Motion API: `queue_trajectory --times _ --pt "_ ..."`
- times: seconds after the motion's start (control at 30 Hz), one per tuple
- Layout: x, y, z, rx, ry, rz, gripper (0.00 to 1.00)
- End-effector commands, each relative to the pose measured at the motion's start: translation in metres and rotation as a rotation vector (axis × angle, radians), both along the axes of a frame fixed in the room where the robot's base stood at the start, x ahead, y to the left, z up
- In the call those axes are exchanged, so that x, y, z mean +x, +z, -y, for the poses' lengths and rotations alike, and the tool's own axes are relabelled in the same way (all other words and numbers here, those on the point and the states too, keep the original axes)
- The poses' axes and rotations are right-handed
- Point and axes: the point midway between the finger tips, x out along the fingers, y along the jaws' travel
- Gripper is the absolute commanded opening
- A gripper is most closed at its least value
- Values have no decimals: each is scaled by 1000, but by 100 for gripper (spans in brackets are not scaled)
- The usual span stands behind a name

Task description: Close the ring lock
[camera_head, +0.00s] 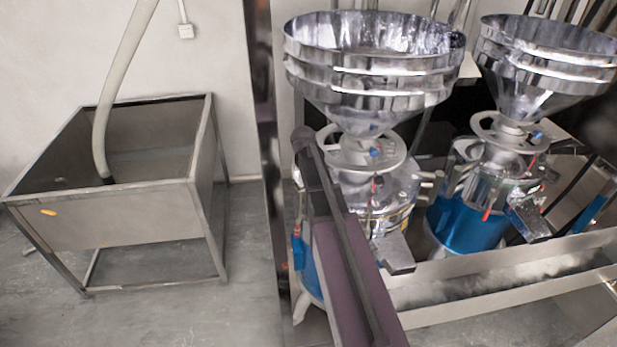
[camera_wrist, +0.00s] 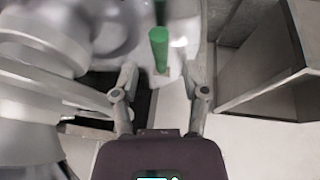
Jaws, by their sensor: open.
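The near grinder stands under a shiny steel hopper (camera_head: 370,70), with a pale handwheel (camera_head: 345,152) below the hopper. A metal band (camera_head: 390,216) runs around its silver body; I cannot tell for sure whether this is the ring lock. In the wrist view, a green rod (camera_wrist: 158,48) points toward me from a pale surface. My gripper (camera_wrist: 160,82) is open and empty, its two fingers spread on either side of the rod's line. The rod's end looks beyond the fingertips; I see no contact. The gripper itself is hidden in the head view behind my arm.
A second grinder with a blue base (camera_head: 468,222) stands at the right. An open steel bin (camera_head: 120,218) with a hose (camera_head: 115,80) stands left. The floor (camera_head: 190,315) between is clear.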

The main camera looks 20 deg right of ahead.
Motion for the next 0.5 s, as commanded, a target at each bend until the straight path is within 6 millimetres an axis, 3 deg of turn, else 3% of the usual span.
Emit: queue_trajectory --times 0.2,0.5 --pt "7 -19 5 0 -1 0 58" --pt "10 -29 8 0 -1 0 58"
